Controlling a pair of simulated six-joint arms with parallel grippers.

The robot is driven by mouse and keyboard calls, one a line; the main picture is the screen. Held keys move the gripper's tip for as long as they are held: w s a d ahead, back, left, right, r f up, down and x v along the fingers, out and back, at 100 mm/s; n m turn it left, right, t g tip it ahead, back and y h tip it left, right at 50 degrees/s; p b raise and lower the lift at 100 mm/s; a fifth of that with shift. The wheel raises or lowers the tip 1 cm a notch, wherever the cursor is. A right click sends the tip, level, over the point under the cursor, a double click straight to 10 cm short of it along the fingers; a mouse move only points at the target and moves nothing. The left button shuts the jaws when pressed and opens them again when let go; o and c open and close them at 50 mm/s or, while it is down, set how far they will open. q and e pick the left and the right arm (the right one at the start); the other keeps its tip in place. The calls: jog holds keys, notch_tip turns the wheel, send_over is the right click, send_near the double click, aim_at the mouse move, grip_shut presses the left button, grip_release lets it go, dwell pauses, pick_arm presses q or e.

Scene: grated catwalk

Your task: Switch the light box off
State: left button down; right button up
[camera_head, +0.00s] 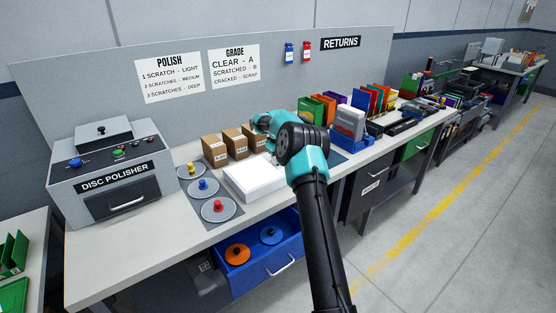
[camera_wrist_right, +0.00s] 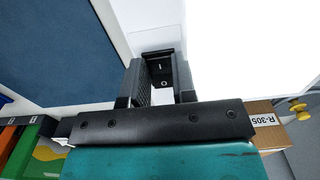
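The light box (camera_head: 255,180) is a flat white box on the bench, left of my right arm in the head view. Its top is bright white in the right wrist view (camera_wrist_right: 250,50) and looks lit. A black rocker switch (camera_wrist_right: 160,68) with "I" and "O" marks is set in a pale panel beside the bright top. My right gripper (camera_wrist_right: 159,84) is open, with its two fingers apart and the switch seen between them. I cannot tell whether they touch it. In the head view my wrist hides the gripper and switch. My left gripper is not in view.
A disc polisher (camera_head: 108,172) stands at the left. Three discs with coloured knobs lie on a grey mat (camera_head: 222,193) left of the light box. Small cardboard boxes (camera_head: 214,150) stand behind it. A blue drawer (camera_head: 262,262) is open below. Coloured cases (camera_head: 316,108) stand at the right.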

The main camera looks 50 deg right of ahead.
jog(key=c, duration=0.4)
jog(key=shift+w+g, duration=0.15)
jog(key=shift+g, duration=0.25)
jog(key=shift+w+d+r+g, duration=0.1)
jog(key=shift+w+d+g, duration=0.05)
jog(key=shift+g, duration=0.45)
jog(key=shift+r+g+y, duration=0.1)
jog(key=shift+g+y, duration=0.2)
jog(key=shift+g, duration=0.2)
jog(key=o, duration=0.9)
jog(key=shift+o, duration=0.2)
